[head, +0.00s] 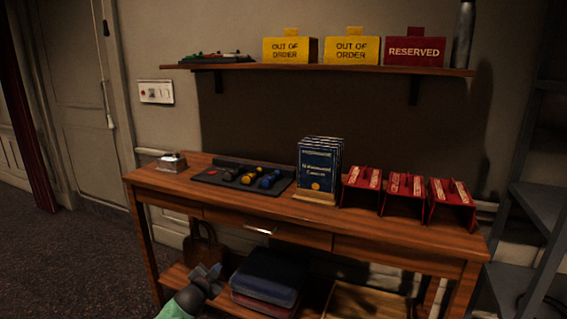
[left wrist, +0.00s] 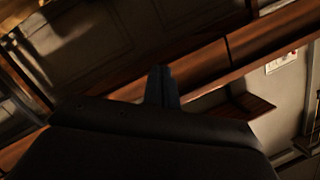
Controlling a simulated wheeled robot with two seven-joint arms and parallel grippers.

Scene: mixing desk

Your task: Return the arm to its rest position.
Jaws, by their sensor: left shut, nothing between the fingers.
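My left gripper (head: 208,272) shows at the bottom of the head view, in front of the desk's lower left part and below the desktop. It is shut and empty. In the left wrist view its fingers (left wrist: 161,87) are together with nothing between them. Behind them in that view is brown wood, apparently part of the desk. My right gripper is in neither view.
The wooden desk (head: 290,232) carries a black panel with knobs (head: 215,178), blue booklets (head: 320,168) and red holders (head: 404,190). A wall shelf (head: 330,69) holds yellow and red signs. Folded cloths (head: 266,275) lie on the low shelf. Floor at left (head: 70,265) is clear.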

